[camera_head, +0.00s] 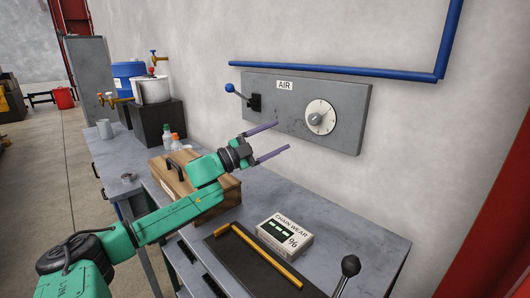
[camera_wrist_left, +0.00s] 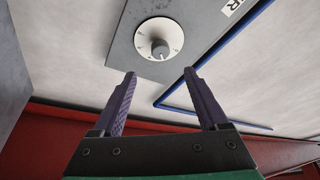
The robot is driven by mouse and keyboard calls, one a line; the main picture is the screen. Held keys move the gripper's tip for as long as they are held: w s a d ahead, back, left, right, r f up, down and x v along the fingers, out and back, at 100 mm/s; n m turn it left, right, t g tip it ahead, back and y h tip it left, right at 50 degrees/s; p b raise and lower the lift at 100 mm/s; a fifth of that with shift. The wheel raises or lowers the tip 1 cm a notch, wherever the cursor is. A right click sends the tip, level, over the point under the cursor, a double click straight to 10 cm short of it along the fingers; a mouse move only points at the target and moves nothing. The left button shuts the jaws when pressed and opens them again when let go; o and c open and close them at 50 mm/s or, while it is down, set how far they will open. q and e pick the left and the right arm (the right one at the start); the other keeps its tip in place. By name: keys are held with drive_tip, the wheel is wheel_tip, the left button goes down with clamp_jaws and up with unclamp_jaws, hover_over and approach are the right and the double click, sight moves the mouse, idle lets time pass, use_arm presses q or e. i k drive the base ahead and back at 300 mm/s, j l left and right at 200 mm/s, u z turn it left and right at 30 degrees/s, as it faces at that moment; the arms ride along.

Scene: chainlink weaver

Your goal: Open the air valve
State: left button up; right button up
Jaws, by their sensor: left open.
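A grey panel labelled AIR (camera_head: 285,86) is mounted on the wall. A lever with a blue ball knob (camera_head: 230,88) sticks out at its left end, angled up and left from a black base. A white round dial with a grey centre knob (camera_head: 320,117) is on its right part and also shows in the left wrist view (camera_wrist_left: 158,40). My left gripper (camera_head: 283,137) is open and empty in front of the panel, below and left of the dial and apart from it. The lever is outside the left wrist view. My right gripper is not in view.
A blue pipe (camera_head: 330,70) runs along the wall above the panel. Below is a grey workbench (camera_head: 340,218) with a wooden box (camera_head: 172,180), a Chain Wear box (camera_head: 285,235), a black-ball lever (camera_head: 350,266), bottles and pots.

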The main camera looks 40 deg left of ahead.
sight(230, 88)
drive_tip(key=k+j, duration=0.3)
drive_tip(key=k, duration=0.15)
drive_tip(key=k+j, duration=0.35)
drive_tip(key=k, duration=0.1)
